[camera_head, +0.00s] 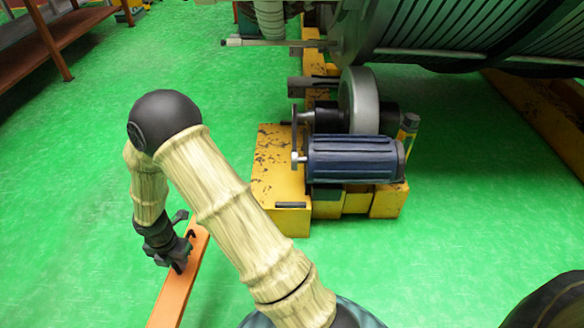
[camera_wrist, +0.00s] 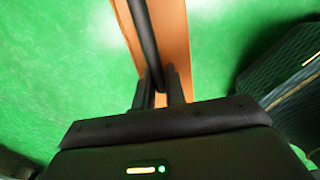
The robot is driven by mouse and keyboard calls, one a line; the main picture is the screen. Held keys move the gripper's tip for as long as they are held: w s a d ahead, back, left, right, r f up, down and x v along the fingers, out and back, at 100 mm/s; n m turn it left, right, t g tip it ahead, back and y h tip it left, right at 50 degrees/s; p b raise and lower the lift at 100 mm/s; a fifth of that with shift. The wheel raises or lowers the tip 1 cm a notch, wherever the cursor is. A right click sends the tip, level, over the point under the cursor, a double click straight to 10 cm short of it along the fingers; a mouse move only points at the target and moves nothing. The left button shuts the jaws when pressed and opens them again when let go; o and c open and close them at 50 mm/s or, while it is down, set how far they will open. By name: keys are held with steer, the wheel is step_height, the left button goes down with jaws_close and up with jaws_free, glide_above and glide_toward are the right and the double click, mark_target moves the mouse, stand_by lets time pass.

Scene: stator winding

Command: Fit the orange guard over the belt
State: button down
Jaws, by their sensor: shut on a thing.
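The orange guard (camera_head: 181,283) is a long, narrow piece at the lower left of the head view, running out of the bottom edge. My gripper (camera_head: 184,262) is shut on it near its upper end. In the wrist view the guard (camera_wrist: 176,40) runs up and away from the fingers, and my gripper (camera_wrist: 160,88) is shut on a dark bar along it. The blue motor (camera_head: 354,159) sits on a yellow base, with a small pulley (camera_head: 295,157) at its left end. The belt cannot be made out clearly. The guard is well apart from the motor, to its lower left.
The yellow base (camera_head: 277,180) carries the motor and a grey wheel (camera_head: 359,100) behind it. A large ribbed drum (camera_head: 470,35) fills the upper right. A brown bench (camera_head: 65,30) stands at the upper left. Green floor between the guard and the base is clear.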

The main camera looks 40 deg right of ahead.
steer(key=shift+r, duration=0.15)
steer(key=w+d+r+m+p, duration=0.2)
steer(key=d+r+m+p, duration=0.4)
steer(key=m, duration=0.7)
steer(key=w+d+r+m+p, duration=0.2)
steer(key=d+r+m+p, duration=0.5)
steer(key=r+m, duration=0.4)
steer(key=shift+d+r+m+p, duration=0.3)
steer(key=shift+m+p, duration=0.4)
steer(key=shift+m, duration=0.8)
steer(key=shift+a, duration=0.1)
